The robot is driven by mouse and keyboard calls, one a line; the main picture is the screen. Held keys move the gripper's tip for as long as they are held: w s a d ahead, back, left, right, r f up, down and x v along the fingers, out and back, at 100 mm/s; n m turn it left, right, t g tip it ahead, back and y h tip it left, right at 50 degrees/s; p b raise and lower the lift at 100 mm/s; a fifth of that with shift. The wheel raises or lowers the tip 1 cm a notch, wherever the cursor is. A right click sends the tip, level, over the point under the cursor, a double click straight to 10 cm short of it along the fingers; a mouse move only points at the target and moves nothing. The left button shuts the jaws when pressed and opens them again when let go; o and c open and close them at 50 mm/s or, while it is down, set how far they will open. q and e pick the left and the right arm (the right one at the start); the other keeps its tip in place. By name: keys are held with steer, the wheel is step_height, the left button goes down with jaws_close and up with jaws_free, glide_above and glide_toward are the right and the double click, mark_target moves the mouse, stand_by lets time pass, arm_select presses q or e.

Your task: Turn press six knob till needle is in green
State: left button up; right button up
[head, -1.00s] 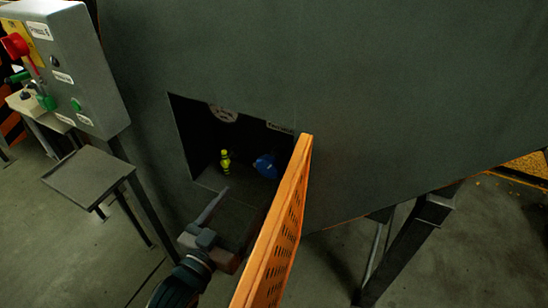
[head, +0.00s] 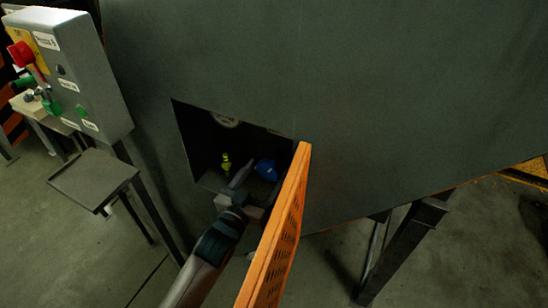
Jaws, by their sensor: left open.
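The press is a large dark grey housing (head: 380,100) with a square opening in its front. Inside the opening are a blue knob (head: 266,169), a small yellow-green fitting (head: 226,163) and, at the top, a pale round gauge (head: 226,121). The gauge is partly cut off by the opening's upper edge, and I cannot read its needle. My left gripper (head: 243,178) is open and reaches into the opening, left of the blue knob and apart from it in the picture. One finger shows clearly; the other is hard to make out. My right gripper is not in view.
An orange perforated door (head: 277,235) stands open at the right side of the opening, close to my left arm. A grey control box (head: 80,75) with a red switch (head: 21,54) and a small grey shelf (head: 95,178) stand at the left.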

mark_target(275, 162)
arm_select(q)
steer(key=shift+p+x, duration=0.45)
steer(key=shift+x, duration=2.05)
steer(key=c, duration=1)
steer(key=shift+c, duration=0.2)
steer(key=shift+m, duration=0.3)
steer(key=m+p, duration=0.1)
steer(key=m, duration=0.3)
steer(key=shift+d+m+p, duration=0.15)
steer(key=shift+m+p, duration=0.4)
steer(key=shift+m, duration=1.55)
